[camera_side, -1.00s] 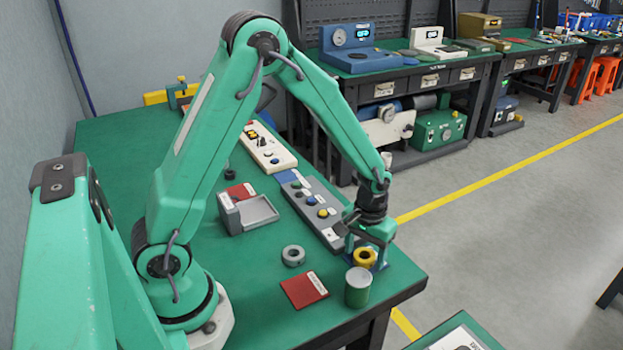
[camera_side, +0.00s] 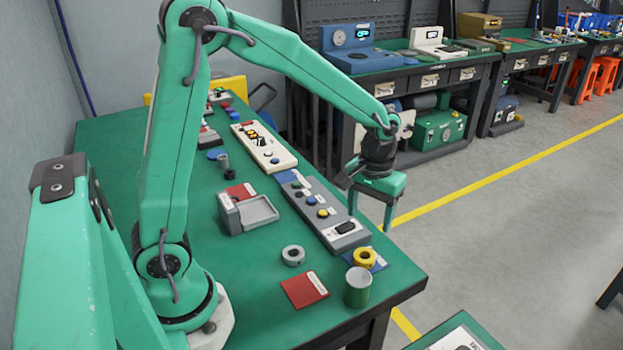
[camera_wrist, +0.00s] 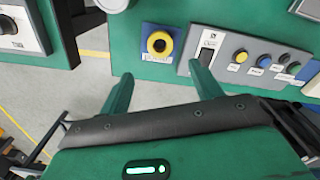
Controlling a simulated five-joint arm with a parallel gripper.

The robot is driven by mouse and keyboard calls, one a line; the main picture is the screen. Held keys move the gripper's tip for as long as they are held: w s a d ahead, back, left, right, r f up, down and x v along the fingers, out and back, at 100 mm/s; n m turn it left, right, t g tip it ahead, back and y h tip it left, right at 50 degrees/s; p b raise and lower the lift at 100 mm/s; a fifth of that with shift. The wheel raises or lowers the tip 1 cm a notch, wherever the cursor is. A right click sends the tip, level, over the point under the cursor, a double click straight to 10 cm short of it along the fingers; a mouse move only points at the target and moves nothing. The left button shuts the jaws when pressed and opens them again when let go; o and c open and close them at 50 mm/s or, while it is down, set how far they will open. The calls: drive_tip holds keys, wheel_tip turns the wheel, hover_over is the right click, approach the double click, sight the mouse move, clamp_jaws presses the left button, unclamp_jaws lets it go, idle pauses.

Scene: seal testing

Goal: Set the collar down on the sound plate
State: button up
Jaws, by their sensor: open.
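A yellow collar (camera_side: 365,257) lies flat on a blue plate (camera_side: 380,264) near the right corner of the green bench. In the wrist view the yellow collar (camera_wrist: 159,43) lies within the blue plate (camera_wrist: 147,57), its dark hole facing up. The plate's label is too small to read. My gripper (camera_side: 370,220) is raised above and behind the collar, apart from it. It is open, and the wrist view shows nothing between its fingers (camera_wrist: 160,75). A grey collar (camera_side: 293,255) lies on the bare bench to the left.
A green cylinder (camera_side: 358,287) stands just in front of the yellow collar. A red plate (camera_side: 304,289) lies left of it. A grey button panel (camera_side: 325,213) lies behind, and a grey tray (camera_side: 248,212) sits farther left.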

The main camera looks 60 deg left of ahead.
drive_tip(key=shift+r, duration=0.5)
drive_tip(key=shift+s+r, duration=0.1)
drive_tip(key=s+a+r+m+t, duration=0.1)
drive_tip(key=s+r+m+t, duration=0.1)
drive_tip(key=s+r, duration=0.3)
drive_tip(key=s+a+r+m+t, duration=0.2)
drive_tip(key=s+r, duration=0.4)
drive_tip(key=s, duration=0.5)
drive_tip(key=shift+s+r+m+t, duration=0.15)
drive_tip(key=shift+s+m+t, duration=0.2)
drive_tip(key=shift+t, duration=0.45)
idle(0.7)
